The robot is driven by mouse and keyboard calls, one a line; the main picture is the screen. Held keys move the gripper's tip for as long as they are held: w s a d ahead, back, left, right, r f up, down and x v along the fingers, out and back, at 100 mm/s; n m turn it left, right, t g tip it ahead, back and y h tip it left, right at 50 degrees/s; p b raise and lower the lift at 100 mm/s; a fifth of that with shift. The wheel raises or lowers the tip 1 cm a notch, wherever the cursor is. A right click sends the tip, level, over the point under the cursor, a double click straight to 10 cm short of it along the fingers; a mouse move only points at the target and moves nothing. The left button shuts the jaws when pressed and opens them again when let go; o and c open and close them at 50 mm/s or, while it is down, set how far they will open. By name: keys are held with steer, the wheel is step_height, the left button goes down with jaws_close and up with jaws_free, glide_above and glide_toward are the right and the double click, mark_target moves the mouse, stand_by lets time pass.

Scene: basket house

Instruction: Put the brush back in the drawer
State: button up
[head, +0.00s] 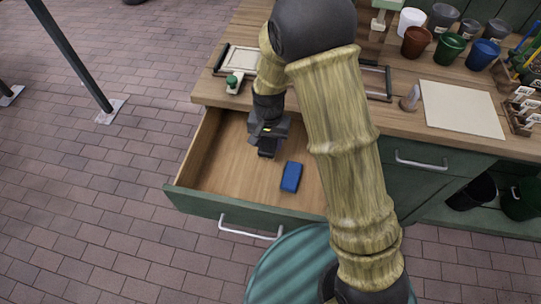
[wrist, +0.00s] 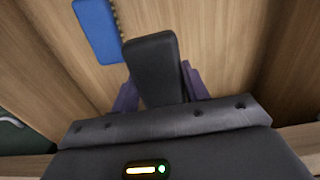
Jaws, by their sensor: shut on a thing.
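My gripper (wrist: 158,88) is inside the open drawer, pointing down, with its purple fingers shut on a black block (wrist: 152,62). This block looks like the back of a brush, but its underside is hidden. In the head view my gripper (head: 267,140) is over the back middle of the drawer (head: 213,160). I cannot tell whether the block touches the drawer floor. A blue brush (head: 291,177) lies on the drawer floor, to the right of and in front of my gripper. It also shows in the wrist view (wrist: 97,30), with bristles along one edge.
The wooden worktop (head: 400,121) above the drawer holds a green-topped object (head: 234,82), a framed tray (head: 243,60), a pale sheet (head: 462,109) and several pots (head: 450,48). The drawer's front panel (head: 195,201) stands out over the brick floor. The drawer's left part is clear.

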mark_target(269, 140)
step_height(269, 140, down, 5)
steer(key=shift+r, duration=0.1)
steer(key=shift+f+b, duration=0.35)
steer(key=shift+f, duration=1.55)
steer(key=shift+f, duration=0.15)
steer(key=o, duration=1.1)
step_height(269, 140, up, 12)
steer(key=shift+r+p, duration=0.15)
steer(key=shift+p, duration=0.4)
